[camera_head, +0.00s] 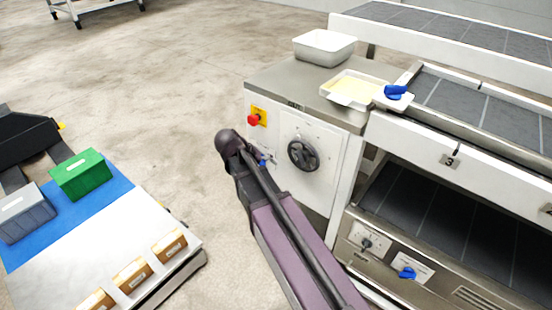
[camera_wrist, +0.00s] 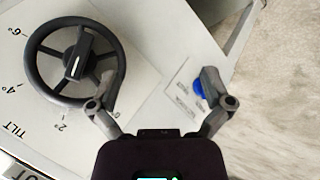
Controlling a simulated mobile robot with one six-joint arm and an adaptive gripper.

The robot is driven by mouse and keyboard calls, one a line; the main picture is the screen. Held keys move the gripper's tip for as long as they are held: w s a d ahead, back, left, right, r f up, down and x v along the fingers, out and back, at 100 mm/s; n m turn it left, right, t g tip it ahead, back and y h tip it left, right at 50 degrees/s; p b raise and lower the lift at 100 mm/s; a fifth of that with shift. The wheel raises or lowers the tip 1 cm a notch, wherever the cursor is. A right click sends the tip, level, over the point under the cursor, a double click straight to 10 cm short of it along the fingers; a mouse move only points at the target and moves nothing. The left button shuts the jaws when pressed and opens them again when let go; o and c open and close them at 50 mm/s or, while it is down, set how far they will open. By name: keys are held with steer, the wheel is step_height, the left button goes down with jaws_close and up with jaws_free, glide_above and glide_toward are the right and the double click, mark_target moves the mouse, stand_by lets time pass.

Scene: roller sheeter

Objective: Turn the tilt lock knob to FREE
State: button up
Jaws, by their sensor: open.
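A blue knob (camera_wrist: 199,88), which I take to be the tilt lock knob, sits on the white panel beside a small printed label (camera_wrist: 180,92) too blurred to read. In the head view a bit of blue (camera_head: 262,162) shows beside my arm. My gripper (camera_wrist: 157,80) is open and empty over the panel. Its right finger partly covers the knob; I cannot tell whether they touch. Its left finger overlaps the edge of the black handwheel (camera_wrist: 72,58). My arm hides the gripper in the head view.
The handwheel (camera_head: 303,153) has a TILT degree scale (camera_wrist: 14,130) beside it. A red stop button (camera_head: 254,119) sits on the same cabinet face. Another blue knob (camera_head: 407,272) is on the lower panel. A cart with boxes (camera_head: 80,175) stands at left, with open floor between.

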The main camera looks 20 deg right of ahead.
steer(key=s+d+r+n+g+y+p, duration=0.1)
steer(key=s+r+y+p, duration=0.3)
steer(key=s+r+p, duration=0.4)
steer(key=shift+d+r+y+p, duration=0.15)
steer(key=shift+d+y+p, duration=0.2)
steer(key=shift+p, duration=1.1)
steer(key=shift+s, duration=0.1)
steer(key=s+r+n+y+p, duration=0.1)
steer(key=s+r+y+p, duration=0.1)
steer(key=s+r+p, duration=0.2)
steer(key=shift+s+a+y+p, duration=0.2)
steer(key=shift+a+y+p, duration=0.1)
steer(key=shift+y+p, duration=0.05)
steer(key=shift+r, duration=0.1)
